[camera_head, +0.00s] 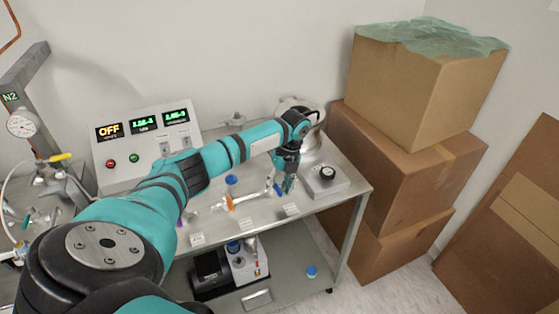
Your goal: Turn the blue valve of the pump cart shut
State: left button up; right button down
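The pump cart (345,193) is a grey metal table with a lower shelf, against the wall. My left gripper (286,188) points down over the right part of its top, close to the end of a glass tube line. A small blue piece (277,190), which looks like the blue valve's handle, shows right at the fingers. I cannot tell whether they touch it or how far it is turned. The fingers are too small and partly hidden to tell open from shut. My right gripper is not in view.
An orange-handled valve (229,204) and a blue cap (231,180) are left of the gripper. A hot-plate-like box with a black knob (327,173) is to the right. A control panel reading OFF (147,145) stands behind my arm. Cardboard boxes (400,170) stack at the right.

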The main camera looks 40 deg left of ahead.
pick_arm(q)
notch_tip(320, 180, up, 12)
jog(key=w+d, duration=0.1)
jog(key=w, duration=0.1)
dwell(0.4)
jog(key=shift+d+f, duration=0.1)
jog(key=shift+f, duration=0.1)
